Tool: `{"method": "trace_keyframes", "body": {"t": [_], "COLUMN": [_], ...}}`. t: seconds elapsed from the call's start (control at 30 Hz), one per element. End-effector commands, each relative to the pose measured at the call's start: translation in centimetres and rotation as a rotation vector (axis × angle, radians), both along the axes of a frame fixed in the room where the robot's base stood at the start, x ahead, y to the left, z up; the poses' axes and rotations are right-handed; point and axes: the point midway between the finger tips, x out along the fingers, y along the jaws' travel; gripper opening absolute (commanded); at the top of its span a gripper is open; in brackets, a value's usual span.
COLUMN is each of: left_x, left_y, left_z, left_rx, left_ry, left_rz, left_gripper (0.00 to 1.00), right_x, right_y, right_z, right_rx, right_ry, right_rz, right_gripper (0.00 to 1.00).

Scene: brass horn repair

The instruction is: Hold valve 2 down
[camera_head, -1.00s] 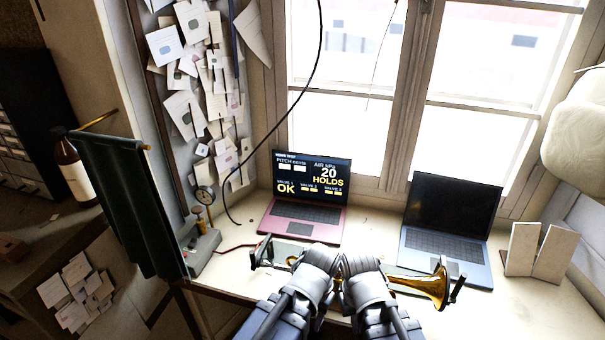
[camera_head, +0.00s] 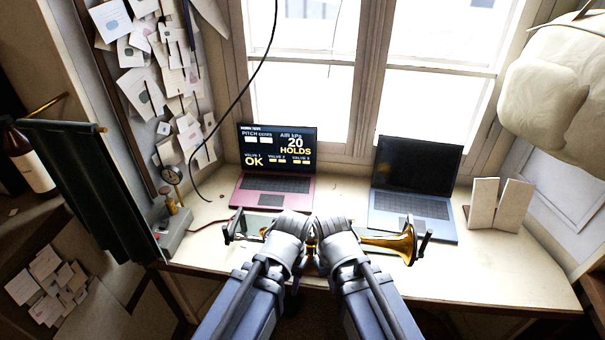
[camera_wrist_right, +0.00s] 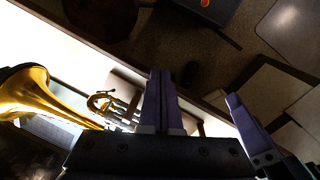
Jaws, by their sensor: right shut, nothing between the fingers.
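The brass horn (camera_head: 388,245) lies across the bench front on a stand with dark end posts, its bell to the right. My two wrists hide its middle, valves included, in the head view. In the right wrist view the bell (camera_wrist_right: 35,97) is at left, with brass tubing and pale cylindrical parts beside my fingers. My right gripper (camera_wrist_right: 162,73) is shut and empty, its fingers together; I cannot tell whether it touches a valve. My left gripper (camera_head: 290,228) is over the horn's left-middle part, its fingers hidden.
The pink laptop (camera_head: 272,188) reads air 20 HOLDS and valve 1 OK; valves 2 and 3 show small blocks. A blue laptop (camera_head: 412,205) with a dark screen and a white folded card (camera_head: 498,204) stand to the right. The bench's right front is clear.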

Motion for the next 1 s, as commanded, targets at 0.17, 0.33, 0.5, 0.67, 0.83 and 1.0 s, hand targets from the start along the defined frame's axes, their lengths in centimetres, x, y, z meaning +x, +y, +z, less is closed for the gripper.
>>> {"method": "trace_keyframes", "body": {"t": [0.17, 0.33, 0.5, 0.67, 0.83, 1.0], "left_x": [0.0, 0.0, -0.1, -0.1, -0.1, -0.1], "left_y": [0.0, 0.0, 0.0, 0.0, 0.0, 0.0], "left_z": [5.0, 9.4, 13.8, 17.5, 17.3, 17.2], "left_rx": [-0.001, 0.0, -0.001, -0.002, -0.002, -0.002], "left_ry": [0.001, 0.002, 0.002, 0.003, 0.003, 0.003], "left_rz": [0.002, 0.004, 0.006, 0.007, 0.008, 0.008], "left_gripper": [0.5, 0.5, 0.5, 0.5, 0.5, 0.5], "right_x": [1.4, 3.1, 5.2, 9.4, 13.2, 15.5], "right_y": [-2.0, -4.5, -6.6, -6.5, -2.3, 1.9], "right_z": [4.9, 9.3, 13.7, 17.4, 17.2, 17.1], "right_rx": [0.024, 0.054, 0.08, 0.101, 0.103, 0.102], "right_ry": [-0.017, -0.043, -0.064, -0.068, -0.032, 0.004], "right_rz": [-0.066, -0.136, -0.152, 0.036, 0.448, 0.798], "right_gripper": [0.0, 0.0, 0.0, 0.0, 0.0, 0.0]}}
